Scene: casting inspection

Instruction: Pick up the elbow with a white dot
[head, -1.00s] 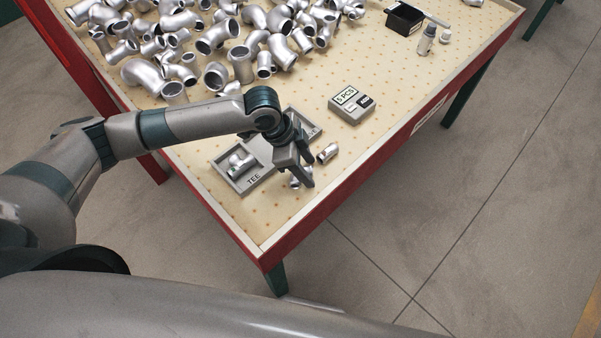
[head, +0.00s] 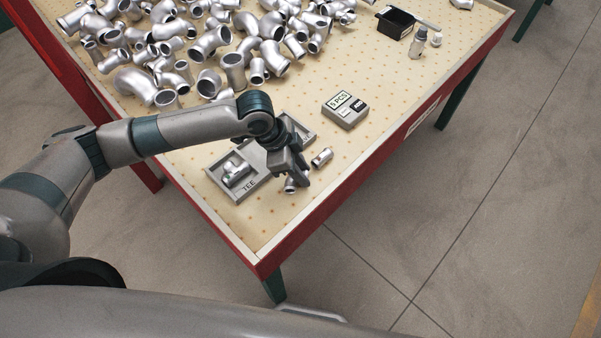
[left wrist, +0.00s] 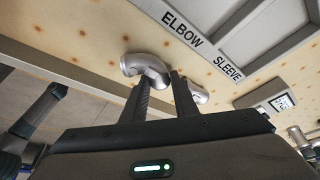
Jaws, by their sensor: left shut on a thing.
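A silver elbow (left wrist: 145,66) is between the fingertips of my left gripper (left wrist: 160,80) in the left wrist view. The gripper is shut on it. In the head view, the elbow (head: 290,186) shows only in part below the fingers of my left gripper (head: 297,180), close to the tabletop; I cannot tell whether it touches it. No white dot is visible on it. My right gripper is not in view.
A grey sorting tray (head: 263,183) labelled TEE, ELBOW and SLEEVE holds a tee (head: 236,173). A loose sleeve (head: 322,157) lies right of my gripper.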

